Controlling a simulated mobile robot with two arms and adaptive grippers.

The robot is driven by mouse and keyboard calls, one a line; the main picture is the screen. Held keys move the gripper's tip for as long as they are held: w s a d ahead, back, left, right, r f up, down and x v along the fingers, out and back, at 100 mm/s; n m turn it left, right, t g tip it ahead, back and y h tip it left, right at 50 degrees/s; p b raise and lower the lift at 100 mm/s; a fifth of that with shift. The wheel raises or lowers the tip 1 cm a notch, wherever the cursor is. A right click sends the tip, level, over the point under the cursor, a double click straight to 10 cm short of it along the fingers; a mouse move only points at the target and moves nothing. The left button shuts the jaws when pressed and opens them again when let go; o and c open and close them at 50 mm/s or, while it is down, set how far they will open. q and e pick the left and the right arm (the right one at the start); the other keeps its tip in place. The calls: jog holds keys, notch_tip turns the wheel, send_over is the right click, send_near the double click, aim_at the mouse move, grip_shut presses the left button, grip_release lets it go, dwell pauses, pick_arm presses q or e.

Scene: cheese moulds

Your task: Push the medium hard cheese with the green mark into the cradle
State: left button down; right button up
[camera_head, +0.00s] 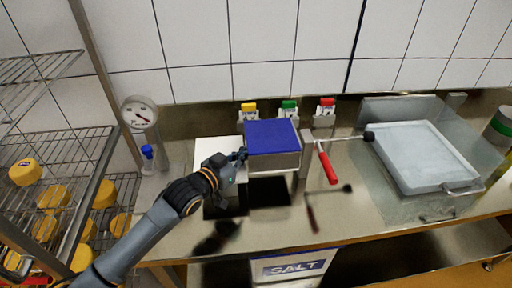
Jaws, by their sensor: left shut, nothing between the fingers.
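My left arm comes in from the lower left. My left gripper (237,157) is shut and empty, its tips close to the left side of a blue-topped box with pale sides (272,136). I cannot tell whether they touch. A green-topped holder (288,108) stands behind the box, between a yellow-topped one (249,111) and a red-topped one (326,111). I cannot make out a cheese with a green mark or a cradle; either may be hidden by the box or my gripper. My right gripper is not in view.
A wire rack (62,165) with several yellow cheeses stands at the left. A dial gauge (139,113) and a blue-capped bottle (148,156) are near it. A red handle (326,165) is right of the box. A grey tray (425,155) lies at the right.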

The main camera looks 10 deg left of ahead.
pick_arm(q)
jog(key=shift+w+d, duration=0.1)
jog(key=shift+d, duration=0.45)
dwell(0.5)
jog(key=shift+r, duration=0.1)
jog(key=shift+s+a+r+p, duration=0.2)
jog(key=shift+a+r+p, duration=0.2)
jog(key=shift+a+p, duration=0.35)
jog(key=shift+s+a+r+p, duration=0.15)
jog(key=shift+a+r+p, duration=0.05)
jog(key=shift+a, duration=0.35)
jog(key=shift+s+a+r+p, duration=0.15)
jog(key=shift+a+p, duration=0.1)
jog(key=shift+a, duration=0.3)
jog(key=shift+s+a+r+p, duration=0.15)
jog(key=shift+a+r+p, duration=0.05)
jog(key=shift+a, duration=0.35)
jog(key=shift+s+f, duration=0.1)
